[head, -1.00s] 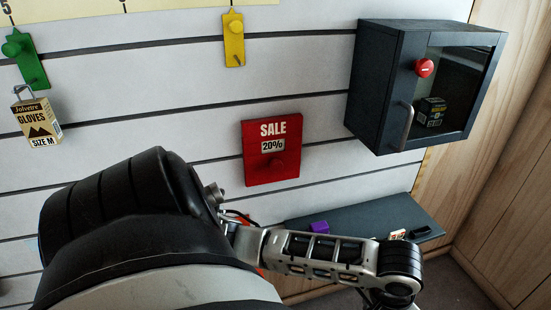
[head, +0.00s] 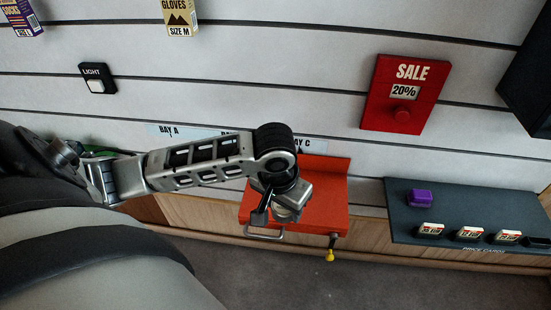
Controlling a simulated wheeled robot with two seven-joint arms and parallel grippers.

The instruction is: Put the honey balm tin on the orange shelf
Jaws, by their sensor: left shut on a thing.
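The orange shelf (head: 335,208) sticks out low on the slatted wall, below the BAY C label, with a metal loop handle (head: 265,237) at its front edge. My left gripper (head: 262,214) is over the left part of the shelf, pointing down, near the handle. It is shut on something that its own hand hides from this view. I cannot tell whether it touches the shelf. No honey balm tin can be made out. My right gripper is not in view.
A dark shelf (head: 452,212) at the right holds a purple block (head: 419,198) and several price cards. A yellow knob (head: 330,255) hangs below the orange shelf. A red SALE plate (head: 405,95) with a peg, a light switch (head: 97,79) and a dark cabinet (head: 530,80) are higher up.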

